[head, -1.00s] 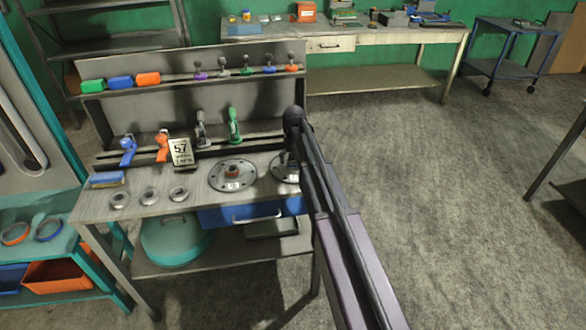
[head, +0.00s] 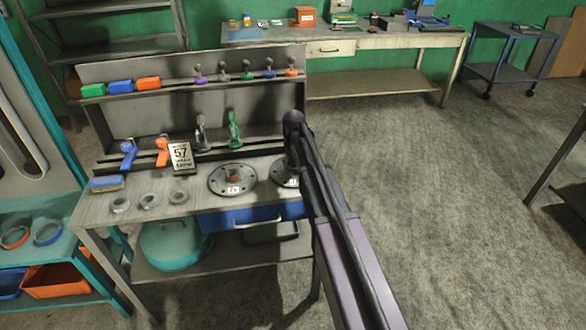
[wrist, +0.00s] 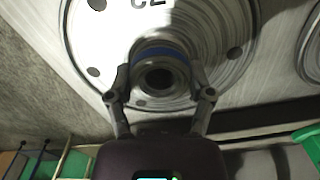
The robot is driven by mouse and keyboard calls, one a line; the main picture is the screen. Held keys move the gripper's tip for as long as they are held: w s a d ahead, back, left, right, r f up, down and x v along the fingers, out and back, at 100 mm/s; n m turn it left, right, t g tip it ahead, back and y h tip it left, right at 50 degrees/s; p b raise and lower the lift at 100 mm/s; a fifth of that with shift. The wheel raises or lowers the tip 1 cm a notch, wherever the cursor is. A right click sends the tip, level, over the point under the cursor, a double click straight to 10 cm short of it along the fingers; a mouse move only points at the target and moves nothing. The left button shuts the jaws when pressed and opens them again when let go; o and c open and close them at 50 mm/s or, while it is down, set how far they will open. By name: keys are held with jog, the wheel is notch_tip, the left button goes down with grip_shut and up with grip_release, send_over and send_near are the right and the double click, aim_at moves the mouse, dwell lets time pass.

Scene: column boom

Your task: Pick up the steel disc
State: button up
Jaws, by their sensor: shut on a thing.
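The steel disc (wrist: 105,32) is a large round metal plate with dark holes, part of a dark marking and a raised hub (wrist: 158,75) with a blue band. It fills the top of the wrist view. My gripper (wrist: 160,78) is shut on this hub, one finger on each side. In the head view the disc (head: 283,175) shows at the bench's right end, partly behind my arm, which hides the gripper there. Whether the disc touches the bench cannot be told.
A second disc (head: 222,184) with a reddish hub lies just left on the bench (head: 95,208). Several small rings (head: 150,201) lie further left. A card reading 57 (head: 181,157) and clamps, including a green one (head: 234,133), stand behind. Open floor (head: 420,210) lies to the right.

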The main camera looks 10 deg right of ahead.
jog(key=shift+w+r, duration=0.1)
jog(key=shift+r, duration=0.1)
jog(key=shift+r+p, duration=1.6)
jog(key=shift+p, duration=0.2)
jog(key=s+r+p, duration=0.1)
jog(key=s, duration=1.5)
jog(key=shift+r, duration=0.2)
dwell(0.9)
